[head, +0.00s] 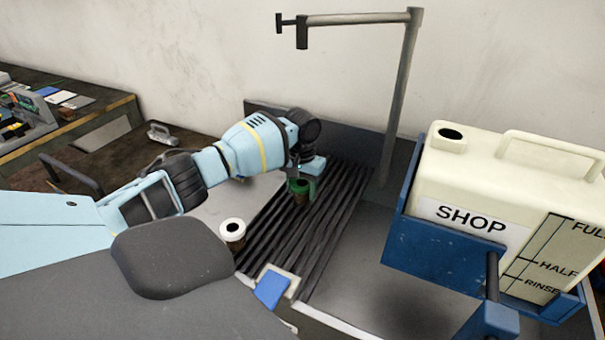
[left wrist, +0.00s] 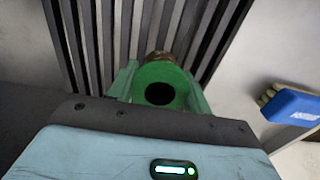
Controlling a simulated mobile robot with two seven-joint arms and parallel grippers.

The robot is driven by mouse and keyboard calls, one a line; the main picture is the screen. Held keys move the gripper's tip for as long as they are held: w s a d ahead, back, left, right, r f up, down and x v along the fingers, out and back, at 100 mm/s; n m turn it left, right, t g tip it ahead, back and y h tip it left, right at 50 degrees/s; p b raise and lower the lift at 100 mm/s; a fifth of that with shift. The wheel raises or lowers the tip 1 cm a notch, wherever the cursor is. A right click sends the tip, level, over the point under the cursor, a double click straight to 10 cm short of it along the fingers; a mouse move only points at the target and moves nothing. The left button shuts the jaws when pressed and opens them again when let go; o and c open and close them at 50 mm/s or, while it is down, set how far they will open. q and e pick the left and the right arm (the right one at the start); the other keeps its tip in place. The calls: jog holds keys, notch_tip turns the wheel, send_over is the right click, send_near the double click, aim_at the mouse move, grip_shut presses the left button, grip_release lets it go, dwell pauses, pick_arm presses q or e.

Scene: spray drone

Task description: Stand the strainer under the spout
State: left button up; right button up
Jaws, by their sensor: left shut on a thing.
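The green-rimmed strainer (head: 300,187) has a brownish lower body and is upright over the black slatted rack. My left gripper (head: 302,180) is shut on it. In the left wrist view the strainer's green ring (left wrist: 160,74) with its dark opening sits between the fingers. I cannot tell whether its base touches the slats. The spout (head: 302,32) is the short downturned end of a grey pipe, high above the rack; the strainer appears roughly below it in the head view.
A similar white-rimmed cup (head: 232,231) stands left of the slatted rack (head: 330,215). A blue brush (head: 272,287) lies at the rack's near end. A cream jug marked SHOP (head: 480,185) sits in a blue holder at right. The pipe's upright (head: 402,100) rises behind the rack.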

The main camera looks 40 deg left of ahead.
aim_at(302, 183)
pick_arm(q)
jog(key=shift+f, duration=0.1)
jog(key=o, duration=0.9)
jog(key=shift+o, duration=0.3)
pick_arm(e)
jog(key=shift+s+d+f, duration=0.1)
jog(key=shift+s, duration=0.1)
jog(key=shift+s, duration=0.1)
pick_arm(q)
notch_tip(302, 183, up, 11)
jog(key=shift+f+p, duration=0.1)
jog(key=shift+p, duration=0.45)
jog(key=shift+r, duration=0.7)
pick_arm(e)
jog(key=shift+w+r, duration=0.5)
jog(key=shift+r, duration=0.2)
